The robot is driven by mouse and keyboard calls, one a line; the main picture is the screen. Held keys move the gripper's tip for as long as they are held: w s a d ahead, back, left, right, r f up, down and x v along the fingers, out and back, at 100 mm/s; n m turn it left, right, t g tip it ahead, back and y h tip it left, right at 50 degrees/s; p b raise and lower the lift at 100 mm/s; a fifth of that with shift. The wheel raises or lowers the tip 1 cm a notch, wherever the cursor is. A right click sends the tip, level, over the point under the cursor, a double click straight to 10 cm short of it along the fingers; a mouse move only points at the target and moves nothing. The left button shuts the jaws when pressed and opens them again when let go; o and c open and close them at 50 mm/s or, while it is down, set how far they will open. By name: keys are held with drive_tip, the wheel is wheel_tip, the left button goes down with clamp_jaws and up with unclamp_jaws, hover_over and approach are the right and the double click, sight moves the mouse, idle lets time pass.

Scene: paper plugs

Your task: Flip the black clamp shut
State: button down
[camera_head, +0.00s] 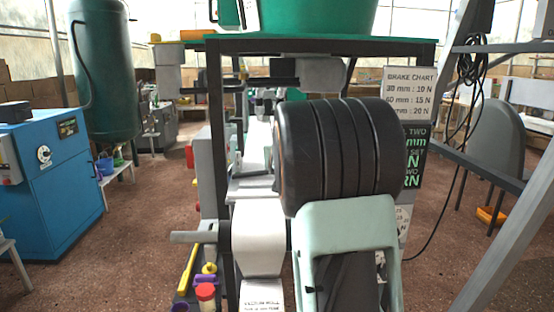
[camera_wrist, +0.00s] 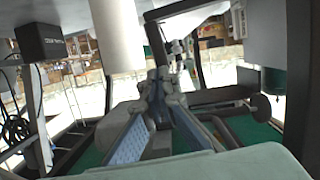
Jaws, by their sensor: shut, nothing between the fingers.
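My gripper (camera_wrist: 158,82) shows in the wrist view with its two blue-padded fingers brought together at the tips, empty. I cannot make out the black clamp for certain in either view. In the wrist view a dark bar (camera_wrist: 215,95) with a round dark knob (camera_wrist: 261,107) lies to the right of the fingertips, apparently apart from them. In the head view the gripper's tips cannot be picked out, and my own arm hides much of the middle of the machine.
A dark-framed machine with a green top (camera_head: 180,43) stands ahead. A white paper strip (camera_head: 258,235) hangs at its front. A pale cylinder (camera_wrist: 118,35) is close to the gripper's left. A blue cabinet (camera_head: 50,180) stands left; grey posts (camera_head: 510,215) stand right. Open floor lies left.

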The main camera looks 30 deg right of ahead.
drive_tip(key=shift+s+d+f+b, duration=0.1)
drive_tip(key=shift+d+f+b, duration=0.25)
drive_tip(key=shift+f+b, duration=0.55)
drive_tip(key=shift+s+r, duration=0.1)
drive_tip(key=shift+s, duration=0.05)
